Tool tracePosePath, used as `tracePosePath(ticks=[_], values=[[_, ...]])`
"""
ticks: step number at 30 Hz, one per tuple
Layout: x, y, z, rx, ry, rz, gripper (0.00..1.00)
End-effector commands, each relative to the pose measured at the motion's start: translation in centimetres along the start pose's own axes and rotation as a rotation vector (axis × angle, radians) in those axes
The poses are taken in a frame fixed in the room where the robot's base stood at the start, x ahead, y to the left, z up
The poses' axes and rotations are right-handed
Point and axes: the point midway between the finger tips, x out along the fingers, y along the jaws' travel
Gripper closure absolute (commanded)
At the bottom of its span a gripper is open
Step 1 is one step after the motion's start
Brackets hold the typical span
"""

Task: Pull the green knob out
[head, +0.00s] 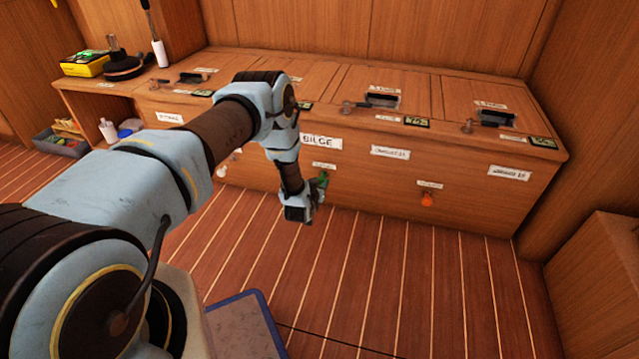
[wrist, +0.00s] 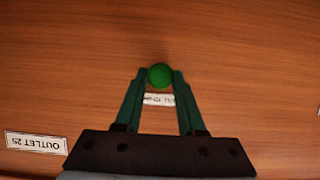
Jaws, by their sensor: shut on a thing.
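The green knob (wrist: 160,75) is a round ball on the wooden cabinet front, between my fingertips in the wrist view. In the head view a bit of the green knob (head: 323,178) shows beside my gripper (head: 303,212), which hides much of it. My gripper (wrist: 160,82) has its two green fingers closed on either side of the knob. How far the knob stands out from the panel cannot be told.
An orange knob (head: 427,200) is to the right on the cabinet front (head: 465,200), and a pale knob (head: 221,171) to the left. Hatches with small handles line the top. A blue-edged mat (head: 240,325) lies on the floor. The striped floor ahead is clear.

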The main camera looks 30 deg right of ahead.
Motion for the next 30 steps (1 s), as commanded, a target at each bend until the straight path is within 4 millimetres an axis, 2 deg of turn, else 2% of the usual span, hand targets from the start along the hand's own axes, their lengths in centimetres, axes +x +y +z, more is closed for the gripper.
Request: tracePosePath(ticks=[2, 9, 12, 21, 22, 30], values=[[-0.4, 0.0, 0.0, 0.000, -0.001, 0.000, 1.00], [-4.1, 0.0, 1.3, 0.001, -0.004, 0.000, 1.00], [-4.9, 0.0, 1.8, 0.001, -0.003, 0.000, 1.00], [-5.0, 0.0, 2.0, 0.000, 0.001, 0.000, 1.00], [-5.0, 0.0, 2.0, 0.000, 0.001, 0.000, 0.60], [-5.0, 0.0, 2.0, 0.000, 0.001, 0.000, 0.32]])
